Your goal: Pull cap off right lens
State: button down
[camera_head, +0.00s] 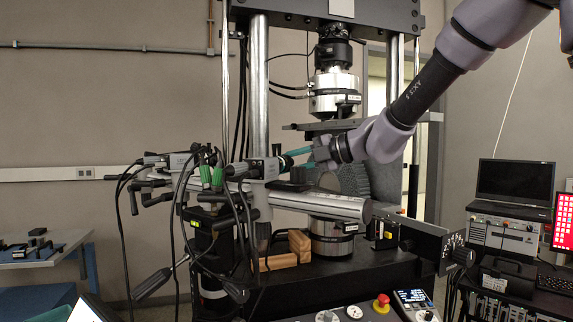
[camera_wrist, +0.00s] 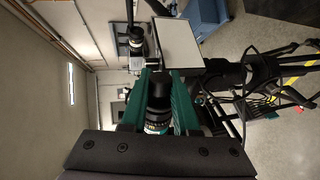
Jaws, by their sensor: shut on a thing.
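The right camera (camera_head: 262,169) is a grey box on the horizontal rail, its lens side facing right toward my gripper. My gripper (camera_head: 290,159) reaches in from the right with teal fingers and is shut at the lens end. The fingers hide most of the cap in the head view. In the wrist view my gripper (camera_wrist: 165,74) has a teal finger on each side of a dark cylindrical part with ringed edges (camera_wrist: 158,118). I cannot clearly tell where cap and lens meet. The left camera (camera_head: 167,160) stands further left on the rail.
Cables and clamp handles hang around the cameras. The testing machine's columns (camera_head: 259,85) and upper load cell (camera_head: 335,92) stand close behind my arm. Wooden blocks (camera_head: 299,245) lie below the rail. A laptop (camera_head: 515,185) is at the right.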

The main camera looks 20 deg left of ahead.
jog(key=shift+w, duration=0.4)
jog(key=shift+w+d, duration=0.2)
jog(key=shift+w, duration=0.7)
jog(key=shift+w+d, duration=0.15)
jog(key=shift+w, duration=0.7)
